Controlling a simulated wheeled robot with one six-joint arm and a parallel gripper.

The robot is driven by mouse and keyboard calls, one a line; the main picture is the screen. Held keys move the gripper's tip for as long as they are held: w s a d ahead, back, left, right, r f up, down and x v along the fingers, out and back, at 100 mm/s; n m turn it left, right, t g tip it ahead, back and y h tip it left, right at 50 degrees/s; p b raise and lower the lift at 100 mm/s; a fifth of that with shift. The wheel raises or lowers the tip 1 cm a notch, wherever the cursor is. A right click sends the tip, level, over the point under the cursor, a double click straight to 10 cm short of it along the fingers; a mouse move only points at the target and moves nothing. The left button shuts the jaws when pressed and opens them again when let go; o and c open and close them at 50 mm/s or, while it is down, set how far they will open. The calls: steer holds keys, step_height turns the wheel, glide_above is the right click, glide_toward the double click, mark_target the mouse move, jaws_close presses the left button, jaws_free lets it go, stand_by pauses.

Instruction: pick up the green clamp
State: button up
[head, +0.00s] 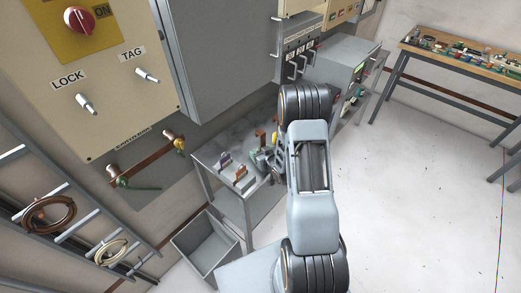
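A green clamp-like piece (122,182) sits at the lower left end of the copper bar (145,164) on the wall panel, with a thin green length reaching right from it. A yellow piece (180,146) is at the bar's other end. My gripper (268,160) is far to the right of the green piece, low over the grey side table (210,154). It is small and partly hidden by my own arm, so its fingers cannot be made out. I cannot tell whether it touches anything there.
Small blocks and tags (240,173) stand on the side table. A grey open bin (205,246) is on the floor below. A ladder-like rack with cable coils (48,216) is at left. A workbench (460,56) with tools is at far right. The floor at right is clear.

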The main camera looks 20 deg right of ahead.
steer(key=c, duration=1.1)
steer(key=shift+c, duration=0.2)
steer(key=shift+r, duration=0.1)
